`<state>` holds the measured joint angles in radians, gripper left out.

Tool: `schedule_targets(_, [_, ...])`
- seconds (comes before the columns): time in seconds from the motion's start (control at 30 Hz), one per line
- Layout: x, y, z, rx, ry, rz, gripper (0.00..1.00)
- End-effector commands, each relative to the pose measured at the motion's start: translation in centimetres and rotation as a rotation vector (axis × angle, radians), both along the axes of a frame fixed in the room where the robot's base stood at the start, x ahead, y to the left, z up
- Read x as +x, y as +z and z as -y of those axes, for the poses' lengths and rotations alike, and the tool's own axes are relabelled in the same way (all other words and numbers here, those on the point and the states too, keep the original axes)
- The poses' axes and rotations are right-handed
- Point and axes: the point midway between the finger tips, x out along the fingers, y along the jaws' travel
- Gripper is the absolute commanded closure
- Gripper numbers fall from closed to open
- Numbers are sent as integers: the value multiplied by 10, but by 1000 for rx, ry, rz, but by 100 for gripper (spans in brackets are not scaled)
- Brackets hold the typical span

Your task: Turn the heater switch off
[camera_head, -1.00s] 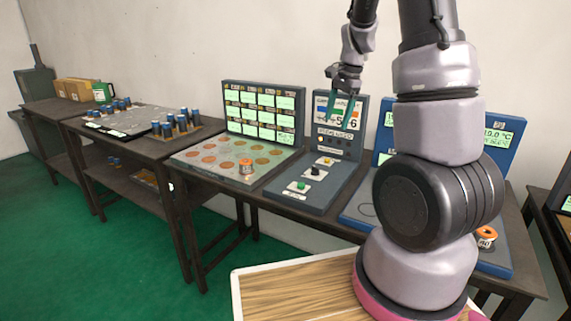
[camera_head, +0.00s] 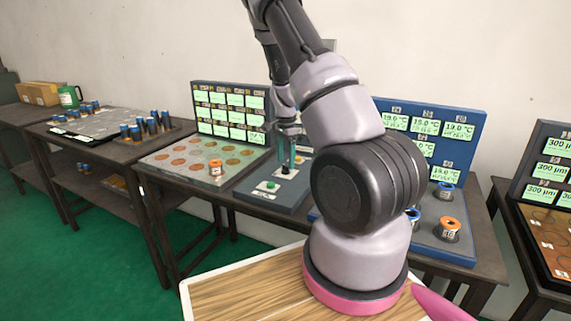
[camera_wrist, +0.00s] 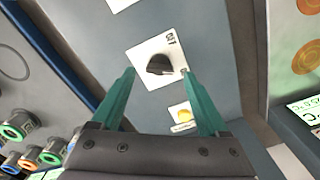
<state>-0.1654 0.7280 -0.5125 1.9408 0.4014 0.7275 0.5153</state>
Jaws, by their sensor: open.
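A black rotary knob (camera_wrist: 160,65) sits on a white square plate on the blue-grey control panel (camera_head: 292,198). In the wrist view the knob lies between the two fingertips, seemingly without contact. In the head view my gripper (camera_head: 288,152) is just above the knob, and my arm hides the panel's upright back.
A green button (camera_head: 270,186) is in front of the knob, and a yellow button (camera_wrist: 184,115) is close to it. A grid board (camera_head: 190,160) stands left. A blue temperature panel (camera_head: 460,150) with several ringed cylinders stands right.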

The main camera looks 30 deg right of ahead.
Motion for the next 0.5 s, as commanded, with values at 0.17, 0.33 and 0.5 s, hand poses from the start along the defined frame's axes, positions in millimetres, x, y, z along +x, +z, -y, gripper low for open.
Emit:
schedule_targets(0.17, [0,-16,1,0,-1,-1,22])
schedule_targets(0.33, [0,-20,0,-1,1,1,22])
schedule_targets(0.5, [0,-19,0,-1,1,1,26])
